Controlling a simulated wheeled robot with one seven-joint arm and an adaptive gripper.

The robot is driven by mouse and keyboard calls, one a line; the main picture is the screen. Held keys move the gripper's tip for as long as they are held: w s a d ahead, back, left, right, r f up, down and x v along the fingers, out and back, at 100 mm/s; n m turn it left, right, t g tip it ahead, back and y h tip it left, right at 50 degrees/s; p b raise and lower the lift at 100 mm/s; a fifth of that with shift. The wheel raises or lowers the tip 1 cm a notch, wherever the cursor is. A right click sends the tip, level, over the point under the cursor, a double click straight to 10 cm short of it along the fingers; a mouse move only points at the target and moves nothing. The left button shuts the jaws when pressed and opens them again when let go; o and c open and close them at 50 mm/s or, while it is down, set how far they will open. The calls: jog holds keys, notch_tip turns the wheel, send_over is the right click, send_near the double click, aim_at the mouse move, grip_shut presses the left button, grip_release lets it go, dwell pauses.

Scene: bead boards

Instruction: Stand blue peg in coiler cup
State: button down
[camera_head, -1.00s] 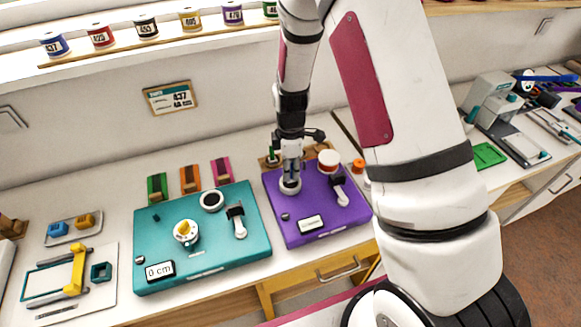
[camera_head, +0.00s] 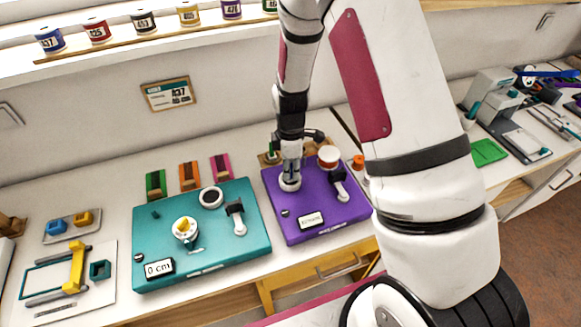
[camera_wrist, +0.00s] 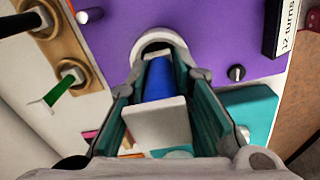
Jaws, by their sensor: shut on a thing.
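The blue peg (camera_wrist: 158,80) is between the fingers of my gripper (camera_wrist: 168,78), which is shut on it. A pale grey block-like part (camera_wrist: 156,122) shows at the peg's near end. The pale round coiler cup (camera_wrist: 155,37) on the purple board (camera_wrist: 215,35) lies just beyond the peg's far end. In the head view my gripper (camera_head: 291,168) points down over the cup (camera_head: 289,185), on the left part of the purple board (camera_head: 320,216). The peg cannot be made out there. Whether its tip is inside the cup or only above it, I cannot tell.
A red-and-white knob (camera_head: 329,155) and a crank (camera_head: 339,180) stand on the purple board, right of my gripper. Wooden holders (camera_wrist: 72,75) stand close by. A teal board (camera_head: 160,225) with a dial lies to the left. Spools line the shelf behind.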

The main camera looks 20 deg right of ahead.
jog(key=shift+f, duration=0.25)
dwell(0.3)
jog(key=c, duration=1.3)
grip_release()
jog(key=shift+c, duration=0.2)
jog(key=shift+r+p, duration=1)
jog(key=shift+r, duration=2.55)
